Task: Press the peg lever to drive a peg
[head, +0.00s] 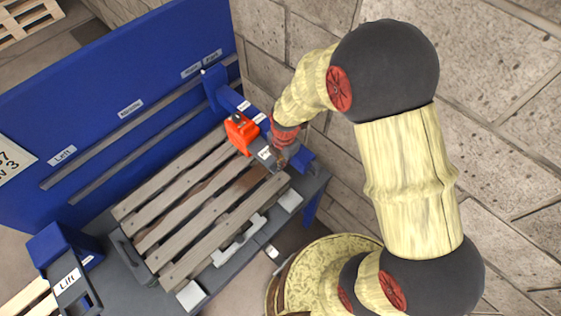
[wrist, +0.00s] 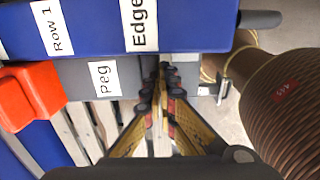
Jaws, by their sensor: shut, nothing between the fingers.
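A grey bar with a white "Peg" label (wrist: 103,78) runs across the wrist view beside an orange-red block (wrist: 30,97). In the head view the grey labelled part (head: 265,153) and the orange-red block (head: 240,131) sit over the far right corner of the slatted pallet (head: 165,222). My gripper (wrist: 167,72) is shut and empty, its fingertips together at the grey bar, right of the label. I cannot tell whether they touch it. In the head view my gripper (head: 281,157) partly hides the bar's end.
A blue beam with "Row 1" and "Edge" labels (wrist: 100,28) lies close to my fingertips. A tall blue panel (head: 120,90) stands behind the pallet. A blue and grey "Lift" unit (head: 62,262) stands at lower left. A stone wall (head: 500,120) bounds the right side.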

